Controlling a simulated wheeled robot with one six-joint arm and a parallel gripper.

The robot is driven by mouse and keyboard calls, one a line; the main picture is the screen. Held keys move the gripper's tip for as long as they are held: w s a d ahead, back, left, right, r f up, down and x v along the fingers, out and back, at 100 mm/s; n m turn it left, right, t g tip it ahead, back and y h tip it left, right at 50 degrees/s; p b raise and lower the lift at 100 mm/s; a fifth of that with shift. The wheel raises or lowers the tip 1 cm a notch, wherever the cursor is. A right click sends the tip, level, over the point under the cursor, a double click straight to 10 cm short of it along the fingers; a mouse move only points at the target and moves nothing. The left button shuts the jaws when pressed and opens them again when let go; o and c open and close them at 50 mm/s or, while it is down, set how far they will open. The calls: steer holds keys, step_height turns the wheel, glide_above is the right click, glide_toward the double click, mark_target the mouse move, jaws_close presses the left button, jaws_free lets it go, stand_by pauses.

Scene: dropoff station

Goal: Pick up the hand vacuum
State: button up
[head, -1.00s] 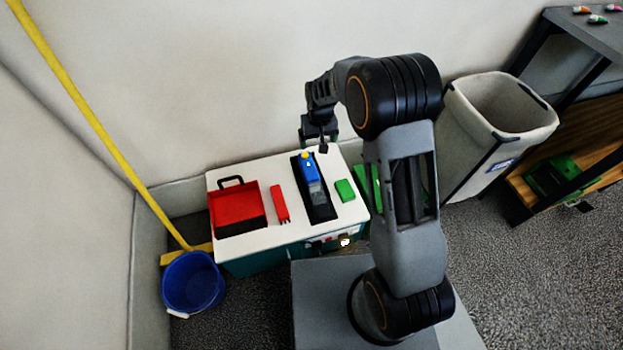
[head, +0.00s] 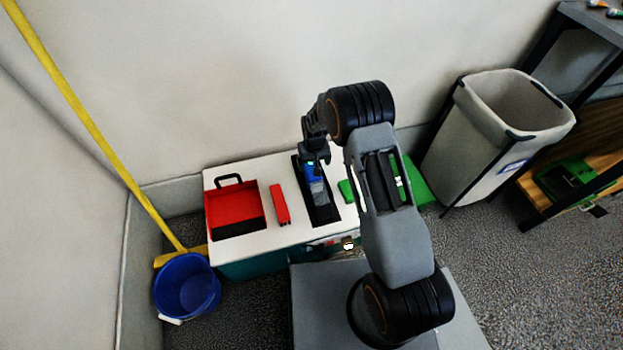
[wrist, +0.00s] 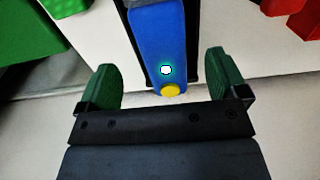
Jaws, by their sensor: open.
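The hand vacuum (head: 317,188) is blue with a grey, see-through-looking front part. It lies in a dark tray (head: 325,217) on the white top of a low cabinet. In the wrist view the blue body of the hand vacuum (wrist: 160,40) ends in a yellow button, with a small lit white spot above it. My gripper (head: 315,160) is over the far end of the vacuum in the head view and partly hides it. In the wrist view my gripper (wrist: 162,85) is open, one green-padded finger on each side of the yellow end. I see no contact.
On the white top (head: 250,237) are a red dustpan-like box (head: 236,207), a red block (head: 280,204) and a green block (head: 346,190). A grey bin (head: 495,140) stands right. A blue bucket (head: 186,287) and yellow pole (head: 95,130) are left. The wall is close behind.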

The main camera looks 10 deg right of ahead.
mark_target(315, 183)
steer(key=shift+a+f+b, duration=0.1)
steer(key=shift+f+b, duration=0.85)
steer(key=shift+f, duration=1.65)
steer(key=shift+s+f, duration=0.1)
steer(key=shift+f, duration=0.15)
steer(key=c, duration=1.5)
